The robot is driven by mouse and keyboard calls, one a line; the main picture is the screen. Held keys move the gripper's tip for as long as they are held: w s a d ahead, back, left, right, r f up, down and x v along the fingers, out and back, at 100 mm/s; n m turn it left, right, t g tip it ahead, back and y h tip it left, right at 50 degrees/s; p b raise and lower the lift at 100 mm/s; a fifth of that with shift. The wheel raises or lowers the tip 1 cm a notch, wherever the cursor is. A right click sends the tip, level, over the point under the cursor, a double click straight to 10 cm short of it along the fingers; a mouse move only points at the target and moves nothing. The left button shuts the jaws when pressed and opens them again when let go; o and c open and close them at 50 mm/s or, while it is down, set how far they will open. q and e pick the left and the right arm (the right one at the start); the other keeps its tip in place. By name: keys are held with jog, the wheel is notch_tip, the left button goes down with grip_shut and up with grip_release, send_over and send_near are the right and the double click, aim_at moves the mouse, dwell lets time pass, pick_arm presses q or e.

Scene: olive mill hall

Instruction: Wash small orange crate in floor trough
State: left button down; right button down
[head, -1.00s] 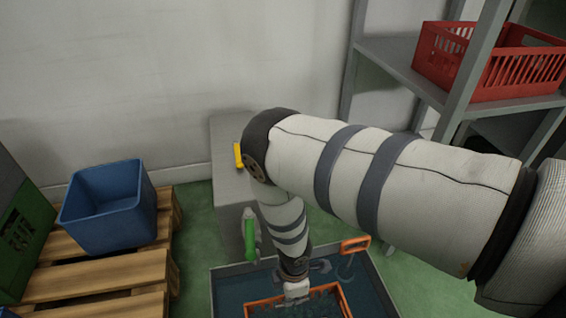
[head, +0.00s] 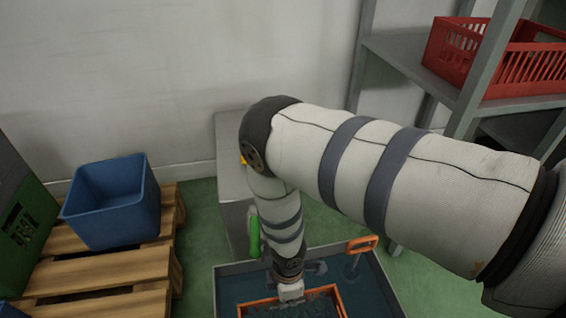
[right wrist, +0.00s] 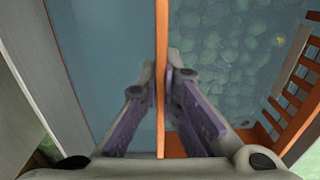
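The small orange crate (head: 257,301) sits in the water of the floor trough (head: 228,293) at the bottom of the head view, its front part cut off. My right gripper (head: 291,291) reaches down to the crate's far rim. In the right wrist view, the two fingers of my right gripper (right wrist: 162,82) are closed on either side of the crate's thin orange wall (right wrist: 162,40). The slatted side (right wrist: 297,85) shows at right, with a mottled greenish bottom inside. My left gripper is out of view.
An orange-handled tool (head: 362,243) stands at the trough's back right edge. A green object (head: 254,230) is beside a grey block (head: 230,165). A blue bin (head: 110,205) stands on a wooden pallet (head: 105,270) at left. A red crate (head: 520,70) sits on the right shelf.

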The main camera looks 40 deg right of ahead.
jog(key=shift+s+d+r+p, duration=0.1)
jog(key=shift+s+d+p, duration=0.25)
jog(key=shift+d, duration=0.3)
jog(key=shift+s+d+p, duration=0.1)
jog(key=shift+s+d, duration=0.35)
jog(key=shift+d, duration=0.2)
jog(key=shift+w+a+f+b, duration=0.1)
jog(key=shift+w+a+b, duration=0.4)
jog(key=shift+a, duration=0.3)
jog(key=shift+w+a+f+b, duration=0.1)
jog(key=shift+w+a+b, duration=0.4)
jog(key=shift+a, duration=0.25)
jog(key=shift+w+a+r, duration=0.15)
jog(key=shift+w+a, duration=0.15)
jog(key=shift+a, duration=0.25)
jog(key=shift+s+d+r+p, duration=0.1)
jog(key=shift+s+d+p, duration=0.3)
jog(key=shift+d, duration=0.35)
jog(key=shift+s+d, duration=0.25)
jog(key=shift+d, duration=0.05)
